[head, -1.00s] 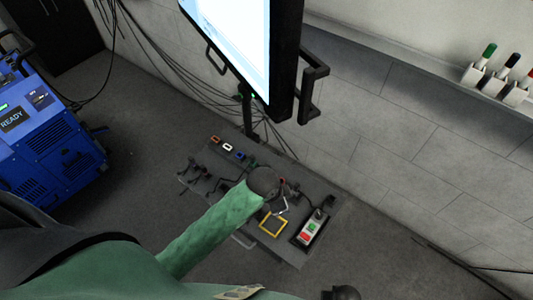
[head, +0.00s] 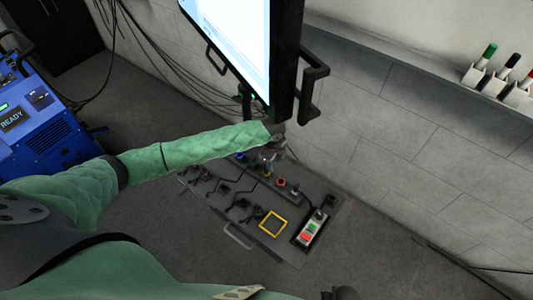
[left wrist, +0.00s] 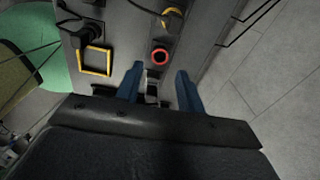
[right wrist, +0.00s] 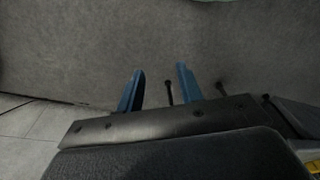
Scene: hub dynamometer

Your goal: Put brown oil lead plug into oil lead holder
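My left gripper (left wrist: 158,88) is open over the dark panel (left wrist: 125,30); it also shows at the panel's far edge in the head view (head: 268,166). A small dark fitting with a pale spot (left wrist: 152,87) shows between its fingertips; I cannot tell whether it is the oil lead holder. I cannot pick out a brown plug. A dark plug with a cable (left wrist: 82,36) sits on the panel beside a yellow square frame (left wrist: 95,61). My right gripper (right wrist: 160,90) is open and empty, away from the panel.
A red ring (left wrist: 160,57) is close to the left fingertips. A control box (head: 309,229) with green and red buttons stands at the panel's right. A monitor (head: 250,50) hangs just above my left arm. A blue machine (head: 40,120) is at left.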

